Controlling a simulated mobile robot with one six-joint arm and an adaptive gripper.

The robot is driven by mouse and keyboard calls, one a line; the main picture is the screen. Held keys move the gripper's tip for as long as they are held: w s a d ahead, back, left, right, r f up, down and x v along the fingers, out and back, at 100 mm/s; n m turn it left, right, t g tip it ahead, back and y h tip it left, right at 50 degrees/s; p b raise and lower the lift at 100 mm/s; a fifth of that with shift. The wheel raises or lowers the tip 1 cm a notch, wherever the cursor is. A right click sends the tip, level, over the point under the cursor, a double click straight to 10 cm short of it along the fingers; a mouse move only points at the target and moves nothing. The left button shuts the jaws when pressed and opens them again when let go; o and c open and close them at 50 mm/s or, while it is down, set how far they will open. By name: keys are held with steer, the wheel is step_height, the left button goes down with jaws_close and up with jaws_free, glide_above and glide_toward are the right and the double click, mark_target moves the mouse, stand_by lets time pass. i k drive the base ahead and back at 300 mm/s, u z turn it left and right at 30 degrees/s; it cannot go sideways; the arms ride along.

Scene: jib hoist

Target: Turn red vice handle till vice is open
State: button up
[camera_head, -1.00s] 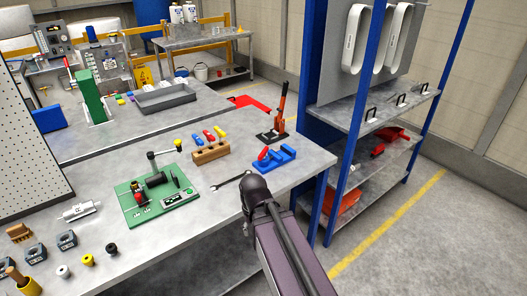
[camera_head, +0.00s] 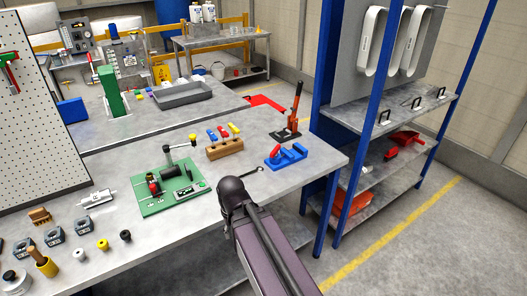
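A small blue vice-like device (camera_head: 291,157) with a red handle (camera_head: 277,152) on its left side sits near the right edge of the grey workbench (camera_head: 310,152). It is too small to tell how far its jaws are apart. My dark arm reaches up from the bottom of the picture and ends in a rounded joint in front of the bench, below and left of the blue device. No gripper fingers show. The arm is apart from the red handle in the picture.
An orange-red lever tool (camera_head: 294,112) stands behind the blue device. A wooden block (camera_head: 225,149) and a green board with fittings (camera_head: 172,190) lie to the left. A blue-framed shelf (camera_head: 372,125) rises close on the right. A wrench (camera_head: 252,172) lies partly behind my arm.

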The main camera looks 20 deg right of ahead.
mark_target(274, 154)
steer(key=u, duration=0.7)
steer(key=k, duration=0.95)
steer(key=z, duration=1.1)
steer(key=i, duration=0.75)
steer(key=u, duration=0.15)
